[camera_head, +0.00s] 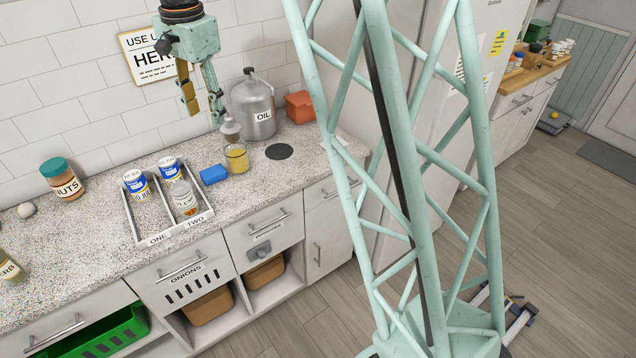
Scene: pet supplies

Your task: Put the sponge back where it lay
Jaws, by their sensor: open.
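A blue block that looks like the sponge (213,174) lies on the speckled counter (100,225), just right of the white two-part tray (153,238) and left of a soap bottle with yellow liquid (237,158). My gripper (203,116) is open and empty, fingers pointing down. In the picture it is above and behind the sponge, apart from it, in front of the tiled wall. Its exact height over the counter is hard to tell.
The tray, labelled ONE and TWO, holds two blue-and-white cans (138,185) and a clear jar (184,199). A grey OIL can (254,108), an orange box (299,107) and a dark disc (279,151) are to the right. A NUTS jar (62,180) stands left.

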